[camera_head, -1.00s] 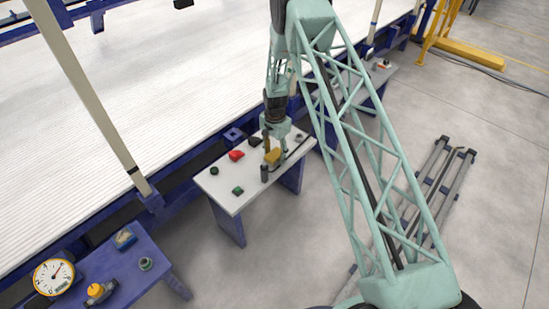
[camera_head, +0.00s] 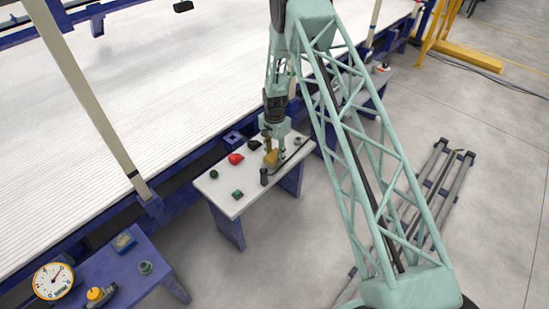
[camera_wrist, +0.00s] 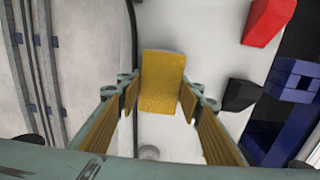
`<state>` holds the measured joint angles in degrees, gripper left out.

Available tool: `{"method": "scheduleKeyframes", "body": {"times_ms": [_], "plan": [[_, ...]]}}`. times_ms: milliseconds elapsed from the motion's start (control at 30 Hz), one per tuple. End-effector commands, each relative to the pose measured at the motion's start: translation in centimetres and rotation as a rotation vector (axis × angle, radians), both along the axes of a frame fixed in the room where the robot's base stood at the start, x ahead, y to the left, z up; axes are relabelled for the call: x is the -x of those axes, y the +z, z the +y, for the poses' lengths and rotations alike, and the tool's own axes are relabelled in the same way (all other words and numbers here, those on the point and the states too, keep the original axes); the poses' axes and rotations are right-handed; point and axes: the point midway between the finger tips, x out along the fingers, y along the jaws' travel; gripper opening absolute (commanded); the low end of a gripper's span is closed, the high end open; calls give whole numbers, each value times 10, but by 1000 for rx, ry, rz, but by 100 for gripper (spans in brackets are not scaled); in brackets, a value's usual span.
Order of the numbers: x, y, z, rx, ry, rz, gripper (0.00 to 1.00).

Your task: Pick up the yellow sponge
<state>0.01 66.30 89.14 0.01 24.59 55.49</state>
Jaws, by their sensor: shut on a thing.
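The yellow sponge (camera_wrist: 161,78) is a block between the two finger pads of my gripper (camera_wrist: 160,102) in the wrist view. My gripper is shut on it, with one pad at each side. In the head view the sponge (camera_head: 271,157) is small and partly hidden by my gripper (camera_head: 271,150), over the right part of the small white table (camera_head: 217,187). I cannot tell how much gap lies between the sponge and the tabletop.
A red piece (camera_head: 235,158) and a black piece (camera_head: 254,145) lie left of my gripper. Green pieces (camera_head: 238,194) lie nearer the table's front. A dark cylinder (camera_head: 264,177) stands close in front of the sponge. A blue side table (camera_head: 125,270) holds a gauge (camera_head: 53,281).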

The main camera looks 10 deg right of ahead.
Motion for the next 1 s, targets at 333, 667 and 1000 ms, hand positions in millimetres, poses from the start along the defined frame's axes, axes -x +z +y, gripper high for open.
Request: {"method": "scheduleKeyframes", "body": {"times_ms": [333, 667, 1000], "plan": [[-1, 50, 0, 0, 0, -2, 23], [0, 78, 0, 0, 0, 0, 23], [0, 81, 0, 0, 0, 0, 23]]}}
